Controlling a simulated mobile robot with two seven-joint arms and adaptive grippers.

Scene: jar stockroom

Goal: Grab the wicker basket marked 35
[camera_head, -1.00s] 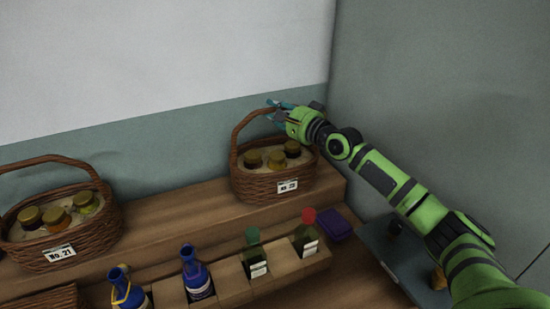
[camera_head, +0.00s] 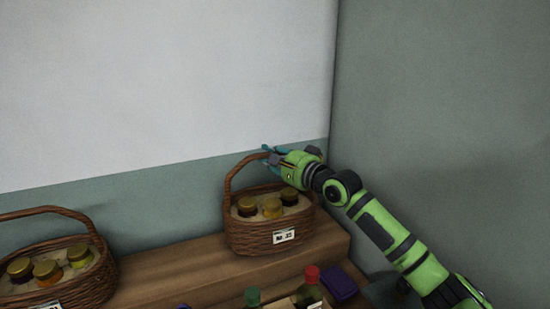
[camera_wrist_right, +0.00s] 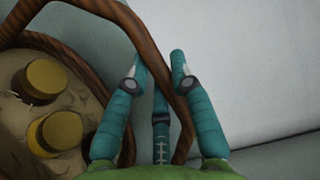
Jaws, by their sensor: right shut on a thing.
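The wicker basket (camera_head: 268,235), with a white label that seems to read No. 35, stands on the wooden shelf near the corner. It holds several gold-lidded jars, and its arched handle rises above them. My right gripper (camera_head: 268,152) is at the top of that handle, shut on it. In the right wrist view the handle (camera_wrist_right: 143,38) passes between the teal fingers of the right gripper (camera_wrist_right: 157,68), with the basket's jars at the left. My left gripper is not in view.
A second wicker basket (camera_head: 95,278) with gold-lidded jars stands on the shelf at the left, its label cut off. The wooden shelf (camera_head: 170,270) is bare between the baskets. Green-capped and red-capped bottles (camera_head: 312,287) and a purple block (camera_head: 340,285) are below. Walls close the back and right.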

